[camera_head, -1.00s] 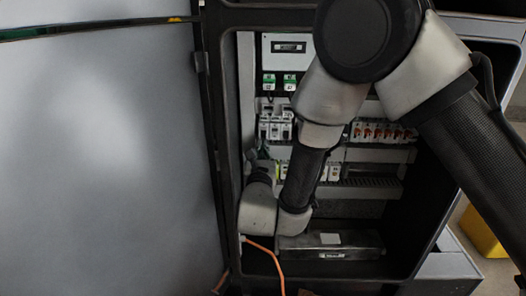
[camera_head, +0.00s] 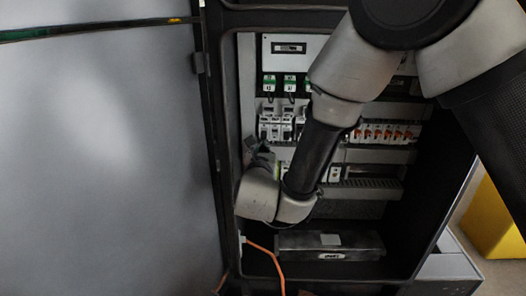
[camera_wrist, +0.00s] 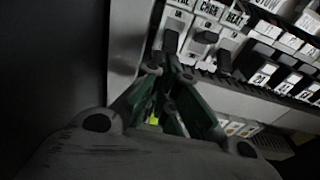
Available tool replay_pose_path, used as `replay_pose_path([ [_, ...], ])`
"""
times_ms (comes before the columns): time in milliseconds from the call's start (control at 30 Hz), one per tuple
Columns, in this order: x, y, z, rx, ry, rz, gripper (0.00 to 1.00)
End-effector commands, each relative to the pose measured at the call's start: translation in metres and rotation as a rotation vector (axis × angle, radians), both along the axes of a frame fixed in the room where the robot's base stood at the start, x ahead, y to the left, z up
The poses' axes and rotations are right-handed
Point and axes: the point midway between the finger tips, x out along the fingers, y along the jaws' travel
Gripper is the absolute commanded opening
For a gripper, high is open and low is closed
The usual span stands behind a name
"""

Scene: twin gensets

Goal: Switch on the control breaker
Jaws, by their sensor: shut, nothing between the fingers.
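A row of breakers stands inside the open cabinet, and it shows in the head view (camera_head: 275,128). In the wrist view, the leftmost breaker (camera_wrist: 179,22) has a cut-off label, and the ones to its right read "CHRG" (camera_wrist: 203,37) and "HEAT" (camera_wrist: 229,45). Each has a dark lever. I cannot read which one is the control breaker. My gripper (camera_wrist: 168,66) is shut and empty, its fingertips just below the leftmost breaker's lever; whether they touch it I cannot tell. In the head view my gripper (camera_head: 262,152) is small and dark, just below the row.
The cabinet door (camera_head: 100,160) stands open at the left. A row of orange-marked parts (camera_head: 385,133) sits right of my arm. A dark box (camera_head: 330,244) lies on the cabinet floor. An orange cable (camera_head: 268,255) hangs below my wrist. My arm covers part of the panel.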

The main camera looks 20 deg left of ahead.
Motion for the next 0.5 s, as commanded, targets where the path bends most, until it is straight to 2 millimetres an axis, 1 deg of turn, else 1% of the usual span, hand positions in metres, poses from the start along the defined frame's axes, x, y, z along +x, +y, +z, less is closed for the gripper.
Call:
replay_pose_path([
  [33,-0.001,0.000,0.004,0.001,0.019,0.000,0.00],
  [167,-0.003,0.000,0.009,-0.017,0.095,0.000,0.00],
  [500,-0.010,-0.002,0.025,-0.083,0.377,0.002,0.00],
])
